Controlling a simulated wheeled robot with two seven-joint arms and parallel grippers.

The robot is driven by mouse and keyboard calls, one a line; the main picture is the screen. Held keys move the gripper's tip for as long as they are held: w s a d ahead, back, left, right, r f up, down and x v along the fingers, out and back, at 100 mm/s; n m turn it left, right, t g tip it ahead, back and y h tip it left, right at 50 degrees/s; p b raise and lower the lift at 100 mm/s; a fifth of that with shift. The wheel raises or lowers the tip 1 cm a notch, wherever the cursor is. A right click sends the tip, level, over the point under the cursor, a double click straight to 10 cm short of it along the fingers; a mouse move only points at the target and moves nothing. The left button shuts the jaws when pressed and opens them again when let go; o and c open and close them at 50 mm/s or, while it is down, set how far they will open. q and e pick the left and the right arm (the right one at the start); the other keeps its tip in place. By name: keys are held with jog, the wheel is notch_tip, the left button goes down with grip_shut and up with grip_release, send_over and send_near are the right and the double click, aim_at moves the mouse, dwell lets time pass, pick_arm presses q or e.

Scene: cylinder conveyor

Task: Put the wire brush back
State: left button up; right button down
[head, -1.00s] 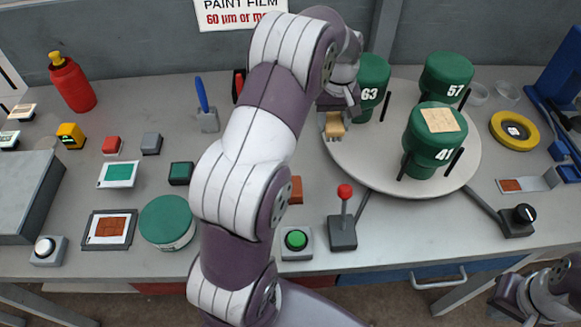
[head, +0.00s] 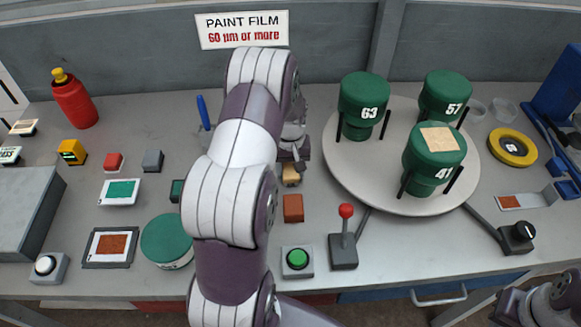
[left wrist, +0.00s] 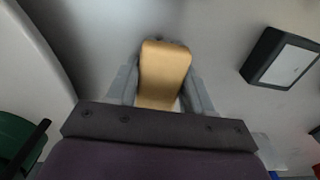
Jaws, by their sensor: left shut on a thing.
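The wire brush shows as a tan wooden block (head: 291,175), and it also shows in the left wrist view (left wrist: 163,75). My left gripper (head: 292,160) is shut on it, with one finger on each side in the left wrist view. They are left of the round turntable, behind the brown-red block. I cannot see the bristles. My left arm hides part of the bench behind it. My right arm shows only at the bottom right edge, and its fingers cannot be made out.
A brown-red block (head: 293,208), a green button (head: 297,260) and a red-knobbed lever (head: 344,240) stand in front.

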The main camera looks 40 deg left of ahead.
aim_at(290, 167)
pick_arm(q)
jog(key=o, duration=1.1)
jog(key=shift+f, duration=0.15)
notch_tip(290, 167, up, 12)
jog(key=shift+r+b, duration=0.2)
jog(key=shift+b, duration=0.15)
